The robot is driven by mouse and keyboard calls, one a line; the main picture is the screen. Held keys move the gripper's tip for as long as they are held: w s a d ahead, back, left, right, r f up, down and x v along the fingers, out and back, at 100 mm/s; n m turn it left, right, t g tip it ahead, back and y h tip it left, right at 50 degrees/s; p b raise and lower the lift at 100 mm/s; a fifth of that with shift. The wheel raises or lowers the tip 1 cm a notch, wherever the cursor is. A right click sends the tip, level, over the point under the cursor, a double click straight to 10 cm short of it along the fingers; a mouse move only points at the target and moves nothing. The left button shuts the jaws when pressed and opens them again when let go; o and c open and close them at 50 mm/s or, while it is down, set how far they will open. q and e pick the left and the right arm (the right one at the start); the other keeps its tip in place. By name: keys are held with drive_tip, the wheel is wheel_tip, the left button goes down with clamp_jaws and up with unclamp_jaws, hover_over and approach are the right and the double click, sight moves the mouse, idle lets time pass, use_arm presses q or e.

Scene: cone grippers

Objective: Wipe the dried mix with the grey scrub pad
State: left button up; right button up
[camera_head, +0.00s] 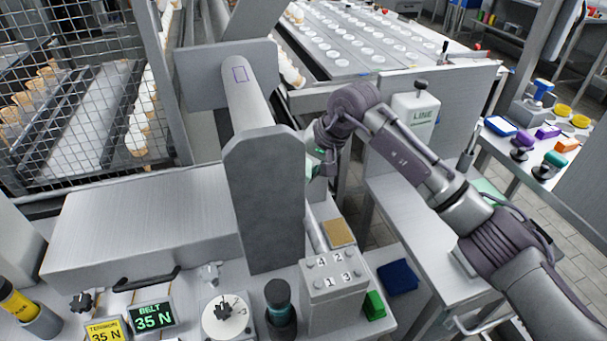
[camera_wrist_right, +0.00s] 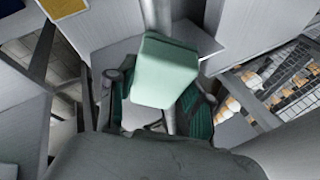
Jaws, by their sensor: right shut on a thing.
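My right gripper (camera_head: 316,162) reaches in behind the grey upright column, which hides part of it. In the right wrist view, its dark green-padded fingers (camera_wrist_right: 158,92) are shut on a pale green block (camera_wrist_right: 166,72). A small pale green patch of the block (camera_head: 313,168) shows beside the column in the head view. I cannot make out a grey scrub pad as such; the held block looks pale green. No dried mix can be told apart in either view. My left gripper is not in view.
The grey column (camera_head: 262,190) stands close left of my right gripper. A numbered button box (camera_head: 335,292), a tan square (camera_head: 339,233), a green block (camera_head: 374,305) and a dark blue pad (camera_head: 398,277) are near the front. A wire mesh guard (camera_head: 75,70) stands at left.

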drive_tip(key=shift+w+a+b, duration=0.2)
drive_tip(key=shift+w, duration=0.3)
drive_tip(key=shift+w+a+b, duration=0.15)
drive_tip(key=shift+w, duration=0.3)
drive_tip(key=shift+w+a+f+b, duration=0.1)
drive_tip(key=shift+w+a+b, duration=0.15)
drive_tip(key=shift+w+b, duration=0.45)
drive_tip(key=shift+w+a+b, duration=0.15)
drive_tip(key=shift+w+a, duration=0.15)
drive_tip(key=shift+w, duration=0.6)
drive_tip(key=shift+w+a+b, duration=0.15)
drive_tip(key=shift+w+a, duration=0.15)
drive_tip(key=shift+w, duration=0.6)
drive_tip(key=shift+w+a, duration=0.25)
drive_tip(key=shift+w, duration=0.5)
